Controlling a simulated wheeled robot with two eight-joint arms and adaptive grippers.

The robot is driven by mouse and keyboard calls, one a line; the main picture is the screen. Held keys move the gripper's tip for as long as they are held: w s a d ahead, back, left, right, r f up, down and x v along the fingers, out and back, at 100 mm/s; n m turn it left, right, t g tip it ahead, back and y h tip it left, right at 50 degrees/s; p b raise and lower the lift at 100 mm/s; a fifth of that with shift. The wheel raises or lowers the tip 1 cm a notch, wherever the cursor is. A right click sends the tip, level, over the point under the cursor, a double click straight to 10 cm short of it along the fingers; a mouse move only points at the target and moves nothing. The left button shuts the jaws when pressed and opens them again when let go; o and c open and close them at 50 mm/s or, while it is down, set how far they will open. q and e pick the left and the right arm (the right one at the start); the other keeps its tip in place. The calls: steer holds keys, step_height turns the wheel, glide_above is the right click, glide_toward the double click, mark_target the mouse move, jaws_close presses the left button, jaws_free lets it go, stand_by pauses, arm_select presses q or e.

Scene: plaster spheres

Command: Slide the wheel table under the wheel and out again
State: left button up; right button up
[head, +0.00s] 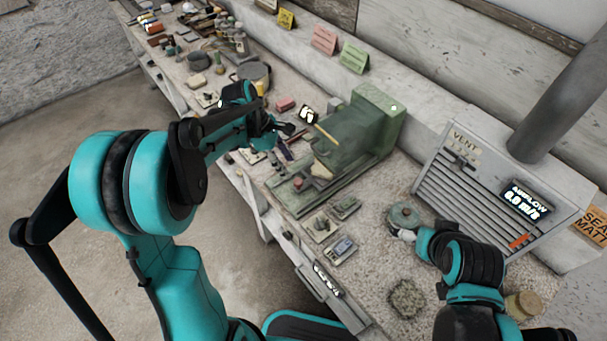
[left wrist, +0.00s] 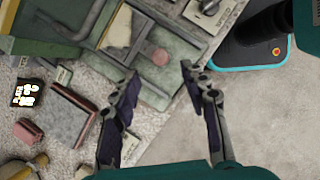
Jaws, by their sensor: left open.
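A green machine (head: 378,112) stands on the bench, with a tall housing at its right end. A low flat green table (head: 296,196) extends from its front left. I cannot make out the wheel itself. My left gripper (head: 288,131) is open and empty, left of the machine. In the left wrist view, its fingers (left wrist: 160,72) are spread with the table between and beyond them. My right gripper (head: 405,235) is beside a green round tin (head: 404,216); its fingers are unclear.
Small cards and parts (head: 340,248) lie in front of the table. Tools and jars crowd the far bench (head: 215,40). The bench near the dark ring (head: 407,298) is mostly clear.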

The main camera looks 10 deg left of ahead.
mark_target(298, 181)
arm_select(q)
steer(key=b+x, duration=0.2)
steer(key=x, duration=0.5)
steer(key=shift+d+f+b, duration=0.1)
steer(key=shift+f+b, duration=0.2)
steer(key=shift+f, duration=0.1)
jaws_close()
